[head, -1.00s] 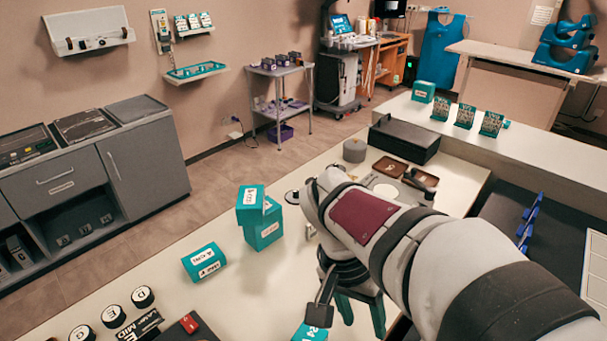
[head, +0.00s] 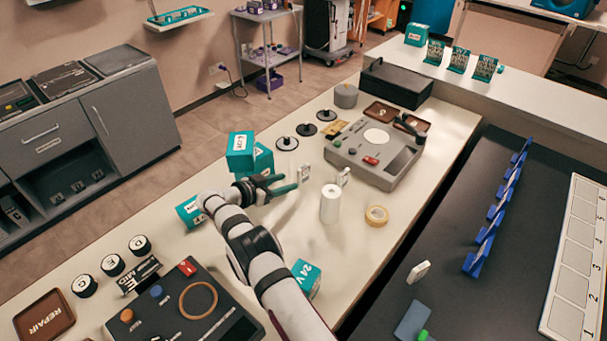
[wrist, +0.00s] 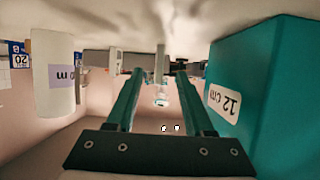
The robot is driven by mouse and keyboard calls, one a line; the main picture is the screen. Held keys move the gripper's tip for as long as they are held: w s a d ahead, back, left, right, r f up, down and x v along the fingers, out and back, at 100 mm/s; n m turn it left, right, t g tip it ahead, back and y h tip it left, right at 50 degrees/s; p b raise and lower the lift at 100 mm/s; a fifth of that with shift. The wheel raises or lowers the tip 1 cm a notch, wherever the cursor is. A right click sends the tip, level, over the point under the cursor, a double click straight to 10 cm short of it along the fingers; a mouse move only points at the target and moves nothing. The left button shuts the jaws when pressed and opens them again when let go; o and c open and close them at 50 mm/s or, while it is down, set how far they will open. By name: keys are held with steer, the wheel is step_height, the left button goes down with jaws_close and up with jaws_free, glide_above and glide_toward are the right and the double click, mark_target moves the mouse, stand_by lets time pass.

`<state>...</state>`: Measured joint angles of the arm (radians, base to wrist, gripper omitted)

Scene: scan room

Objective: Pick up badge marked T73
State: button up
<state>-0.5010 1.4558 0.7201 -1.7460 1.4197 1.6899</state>
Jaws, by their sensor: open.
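Two small pale upright tags stand on the white table in the head view, one (head: 305,172) just right of my gripper's tips and one (head: 343,177) farther right. Their markings are too small to read, so I cannot tell which, if either, is the T73 badge. My gripper (head: 287,183) is low over the table, its teal fingers pointing right, open and empty. In the wrist view, the two fingers (wrist: 158,75) are spread apart. A narrow pale upright thing (wrist: 159,62) shows beyond and between them, with no readable mark.
Teal boxes (head: 241,146) stand close behind my gripper; one marked 12 cm (wrist: 245,85) fills the wrist view's right. A grey device (head: 375,150) lies beyond. Another teal box (head: 306,276) is nearer.

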mark_target(298, 175)
steer(key=x, duration=0.3)
steer(key=r+x, duration=0.1)
steer(key=x, duration=0.2)
steer(key=shift+w+d, duration=0.15)
steer(key=shift+d, duration=0.1)
jaws_close()
